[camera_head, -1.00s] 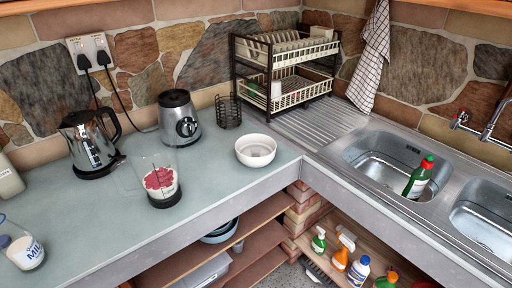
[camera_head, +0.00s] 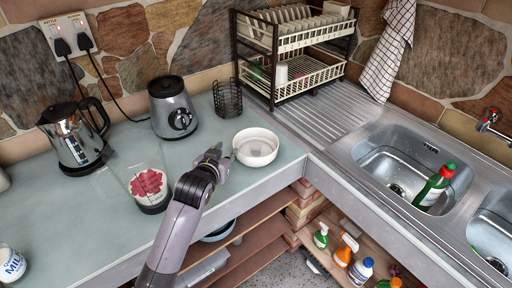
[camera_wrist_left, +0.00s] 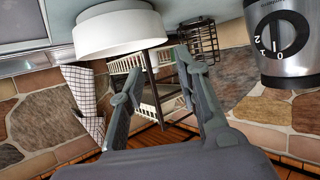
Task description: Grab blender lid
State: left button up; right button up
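I cannot make out a separate blender lid in either view. The clear blender jug (camera_head: 148,187), with red and white contents, stands on the counter left of my left gripper. The silver blender base (camera_head: 172,108) with a dial stands behind it, and also shows in the left wrist view (camera_wrist_left: 286,40). My left gripper (camera_head: 218,155) is over the counter, just left of the white bowl (camera_head: 256,148). In the left wrist view its two fingers are spread (camera_wrist_left: 157,65) with nothing between them, and the bowl (camera_wrist_left: 115,32) shows at upper left. My right gripper is not in view.
A kettle (camera_head: 74,137) stands at left and a milk bottle (camera_head: 10,263) at lower left. A wire holder (camera_head: 228,99) and dish rack (camera_head: 298,50) stand behind the bowl. Bare counter (camera_head: 205,140) lies behind the gripper.

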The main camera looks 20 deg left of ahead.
aim_at(236, 139)
pick_arm(q)
jog(key=x, duration=0.4)
jog(key=shift+w+f, duration=0.1)
jog(key=x, duration=0.3)
jog(key=shift+w+f+p, duration=0.2)
jog(key=shift+p, duration=0.2)
jog(key=shift+w+a+f, duration=0.15)
jog(key=shift+w+a, duration=0.05)
jog(key=shift+w, duration=0.25)
jog(key=p+x, duration=0.1)
jog(key=x, duration=0.2)
jog(key=shift+a+f, duration=0.1)
jog(key=shift+a, duration=0.05)
jog(key=shift+w+f, duration=0.25)
jog(key=shift+w, duration=0.2)
jog(key=c, duration=0.7)
grip_shut()
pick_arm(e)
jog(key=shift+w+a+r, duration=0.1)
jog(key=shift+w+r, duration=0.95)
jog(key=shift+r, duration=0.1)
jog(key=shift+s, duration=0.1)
